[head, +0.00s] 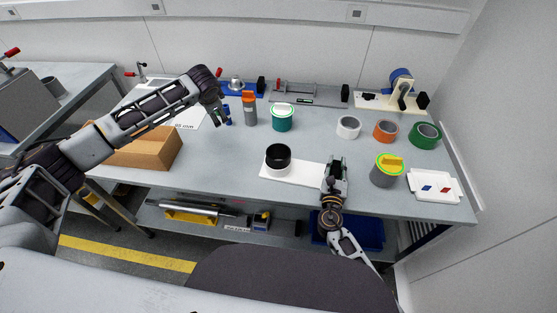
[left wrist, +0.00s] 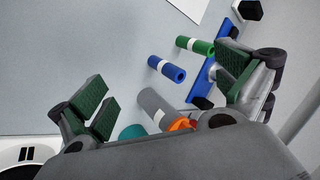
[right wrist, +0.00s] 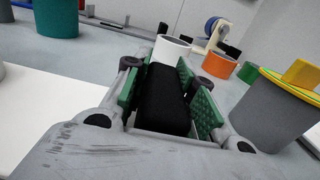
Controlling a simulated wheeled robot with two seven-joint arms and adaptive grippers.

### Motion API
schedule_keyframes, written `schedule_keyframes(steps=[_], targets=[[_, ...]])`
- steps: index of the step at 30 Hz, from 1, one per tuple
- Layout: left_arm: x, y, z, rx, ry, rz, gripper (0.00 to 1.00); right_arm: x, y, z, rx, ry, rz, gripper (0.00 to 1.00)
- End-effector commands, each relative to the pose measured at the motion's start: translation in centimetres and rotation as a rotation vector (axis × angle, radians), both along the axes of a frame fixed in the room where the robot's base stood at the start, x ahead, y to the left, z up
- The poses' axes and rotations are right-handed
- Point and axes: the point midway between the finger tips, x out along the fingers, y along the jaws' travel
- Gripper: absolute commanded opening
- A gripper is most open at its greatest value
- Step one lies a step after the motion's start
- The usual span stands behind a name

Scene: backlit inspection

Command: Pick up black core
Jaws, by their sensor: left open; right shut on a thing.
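My right gripper (right wrist: 170,95) is shut on a black piece, the black core (right wrist: 163,102), which sits between its green pads in the right wrist view. In the head view the right gripper (head: 336,172) is over the front of the table, just right of the white mat (head: 305,173). Whether the core touches the table cannot be told. My left gripper (head: 222,112) is open at the back left, above a blue cylinder (head: 228,119). In the left wrist view this blue cylinder (left wrist: 166,68) lies between the spread fingers, not gripped.
A black-and-white cup-like piece (head: 278,158) stands on the mat. A grey cylinder with a yellow top (head: 384,175) and a white tray (head: 436,194) are to the right. Tape rolls (head: 385,131), a teal container (head: 283,121) and a cardboard box (head: 150,150) stand around. The middle is clear.

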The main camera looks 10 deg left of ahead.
Motion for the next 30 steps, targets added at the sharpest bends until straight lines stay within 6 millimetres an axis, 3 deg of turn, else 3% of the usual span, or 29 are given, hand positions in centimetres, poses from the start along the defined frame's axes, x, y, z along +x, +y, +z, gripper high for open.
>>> schedule_keyframes(steps=[3, 18, 24, 30], targets=[[-0.7, -3.8, 0.1, -0.013, 0.079, -0.076, 1.0, -0.1, 0.0, -0.5, 0.0, 0.008, 0.001, 0.0], [-6.3, -18.1, 2.0, -0.028, 0.41, -0.478, 1.0, -0.1, 0.0, -0.5, 0.0, 0.008, 0.001, 0.0], [-9.2, -22.8, 3.6, -0.019, 0.527, -0.66, 1.0, -0.1, 0.0, -0.5, 0.0, 0.008, 0.001, 0.0], [-11.3, -25.4, 4.6, -0.01, 0.601, -0.784, 1.0, -0.1, 0.0, -0.5, 0.0, 0.008, 0.001, 0.0]])
